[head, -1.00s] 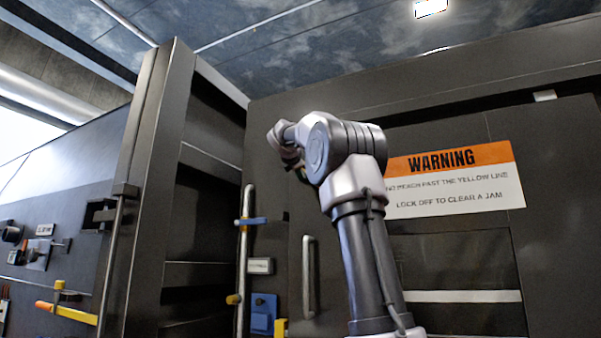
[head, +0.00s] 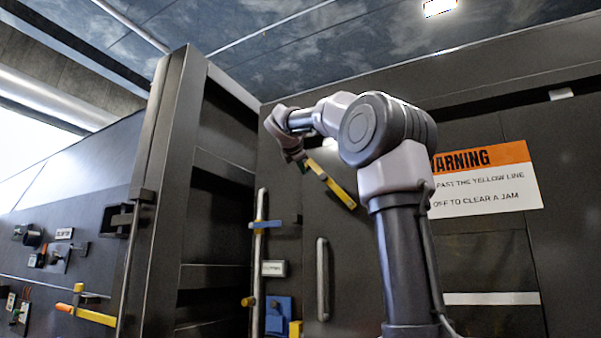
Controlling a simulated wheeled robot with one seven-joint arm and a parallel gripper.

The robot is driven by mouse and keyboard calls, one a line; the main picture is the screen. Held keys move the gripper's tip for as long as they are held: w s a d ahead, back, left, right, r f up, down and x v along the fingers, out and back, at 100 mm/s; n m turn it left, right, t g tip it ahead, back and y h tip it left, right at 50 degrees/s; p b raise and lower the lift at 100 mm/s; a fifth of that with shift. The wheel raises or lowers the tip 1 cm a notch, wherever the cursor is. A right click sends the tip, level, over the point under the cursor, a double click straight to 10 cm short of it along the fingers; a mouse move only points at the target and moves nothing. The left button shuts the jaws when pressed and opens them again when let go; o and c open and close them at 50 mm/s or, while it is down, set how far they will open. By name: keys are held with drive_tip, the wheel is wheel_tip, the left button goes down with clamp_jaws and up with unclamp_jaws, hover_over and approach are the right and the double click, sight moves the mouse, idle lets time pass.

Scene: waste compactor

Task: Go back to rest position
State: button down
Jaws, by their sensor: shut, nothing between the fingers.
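My arm rises at the right of centre in the head view, bends at a large elbow and reaches back to the left. My gripper (head: 301,160) hangs at the end of the wrist, pointing down and slightly right, in front of the dark compactor front. It is small and partly dark; its fingers look shut. A yellow bar (head: 341,194) with a dark band slants down to the right just beyond the gripper's end. I cannot tell whether they touch.
A warning sign (head: 490,175) is partly hidden by my arm. A vertical grey handle (head: 322,280) and a pole with a blue clamp (head: 259,230) stand below the gripper. A tall dark post (head: 160,190) rises at left. A yellow lever (head: 95,316) is at lower left.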

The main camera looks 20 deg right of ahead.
drive_tip(key=s+a+f+m+g+y, duration=0.1)
drive_tip(key=s+a+f+m+y, duration=0.2)
drive_tip(key=s+f+m, duration=0.4)
drive_tip(key=s+a+f+m+g+y, duration=0.2)
drive_tip(key=s+a+f+m+y, duration=0.2)
drive_tip(key=s+f, duration=0.8)
drive_tip(key=s+a+f+m+g+y, duration=0.2)
drive_tip(key=s+a+f+m+y, duration=0.2)
drive_tip(key=f, duration=2)
drive_tip(key=s+a+m, duration=0.3)
drive_tip(key=s+m, duration=0.3)
drive_tip(key=m, duration=0.1)
drive_tip(key=shift+a+f, duration=0.2)
drive_tip(key=shift+f, duration=0.15)
drive_tip(key=shift+d, duration=0.15)
